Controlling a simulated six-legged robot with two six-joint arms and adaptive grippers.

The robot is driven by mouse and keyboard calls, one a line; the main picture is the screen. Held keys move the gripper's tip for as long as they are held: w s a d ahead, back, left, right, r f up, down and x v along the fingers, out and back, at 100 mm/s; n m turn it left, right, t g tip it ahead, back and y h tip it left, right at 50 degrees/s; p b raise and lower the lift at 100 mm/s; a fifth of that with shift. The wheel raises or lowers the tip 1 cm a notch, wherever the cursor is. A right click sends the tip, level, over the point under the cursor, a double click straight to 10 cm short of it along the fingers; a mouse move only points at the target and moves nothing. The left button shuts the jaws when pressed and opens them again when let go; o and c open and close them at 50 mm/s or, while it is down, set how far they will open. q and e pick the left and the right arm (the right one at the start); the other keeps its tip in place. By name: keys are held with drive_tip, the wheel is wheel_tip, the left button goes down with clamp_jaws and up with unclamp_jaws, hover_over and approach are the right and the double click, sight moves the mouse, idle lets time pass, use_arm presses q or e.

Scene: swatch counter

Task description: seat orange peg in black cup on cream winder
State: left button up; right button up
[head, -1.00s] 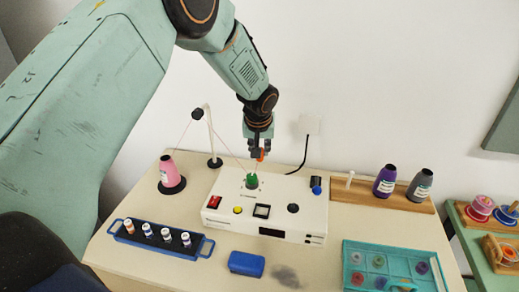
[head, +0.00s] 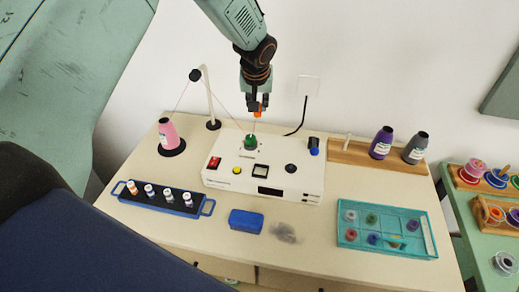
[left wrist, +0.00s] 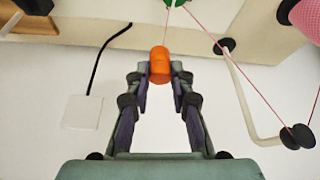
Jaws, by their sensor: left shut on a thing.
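My left gripper (head: 255,107) is shut on the orange peg (head: 257,113), above the back of the cream winder (head: 225,174). In the left wrist view the orange peg (left wrist: 160,65) sits between the fingertips (left wrist: 160,78), clear of any surface. A green cone-like piece (head: 250,142) stands on the winder below the peg, with thread running to it. A round black piece (head: 291,168) on the winder's right may be the black cup; I cannot tell whether it is hollow. My right gripper is not in view.
A thread stand (head: 211,95) and pink spool (head: 168,134) are left of the winder. A blue rack (head: 165,204), blue block (head: 246,221) and teal box (head: 388,232) lie in front. A wooden board (head: 350,156) with dark spools is at the right.

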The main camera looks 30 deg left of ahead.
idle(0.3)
use_arm(q)
drive_tip(key=shift+w+r, duration=0.2)
drive_tip(key=s+d+r+m+b, duration=0.1)
drive_tip(key=s+d+r+b, duration=0.1)
drive_tip(key=s+d+b, duration=0.25)
drive_tip(key=s+d+f+n+b, duration=0.1)
drive_tip(key=s+d+f+b, duration=0.1)
drive_tip(key=s+f, duration=0.3)
drive_tip(key=s+d, duration=0.1)
drive_tip(key=s, duration=0.2)
drive_tip(key=shift+s, duration=0.4)
drive_tip(key=shift+a+f, duration=0.1)
drive_tip(key=shift+f+b, duration=0.1)
drive_tip(key=shift+b, duration=0.2)
